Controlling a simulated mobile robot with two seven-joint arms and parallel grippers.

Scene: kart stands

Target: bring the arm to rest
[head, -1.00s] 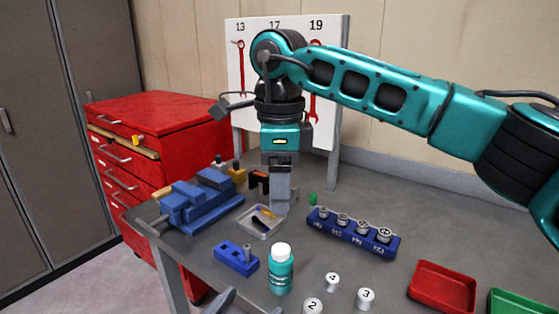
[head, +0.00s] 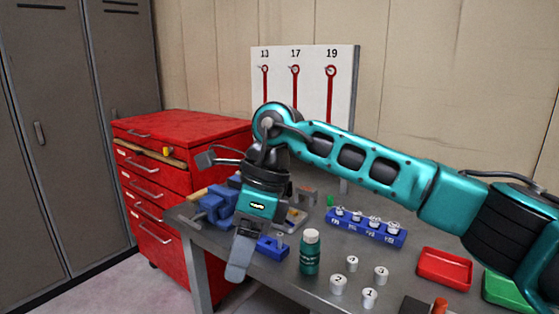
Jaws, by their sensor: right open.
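My right arm (head: 385,175) comes in from the right, and its teal wrist hangs down near the table's front left edge. My right gripper (head: 236,272) points down and slightly left, in front of the small blue block (head: 272,248). It is seen nearly edge-on, so the gap between its fingers hardly shows. I see nothing held in it. It hides part of the blue vise (head: 219,206) and the table edge. My left gripper is not in view.
A green-capped-white bottle (head: 310,255) stands right of the gripper. Several numbered white cups (head: 338,285) stand near the front. A blue socket rack (head: 366,230), red tray (head: 444,268) and green tray (head: 508,290) lie farther right. A red drawer cabinet (head: 180,135) stands left.

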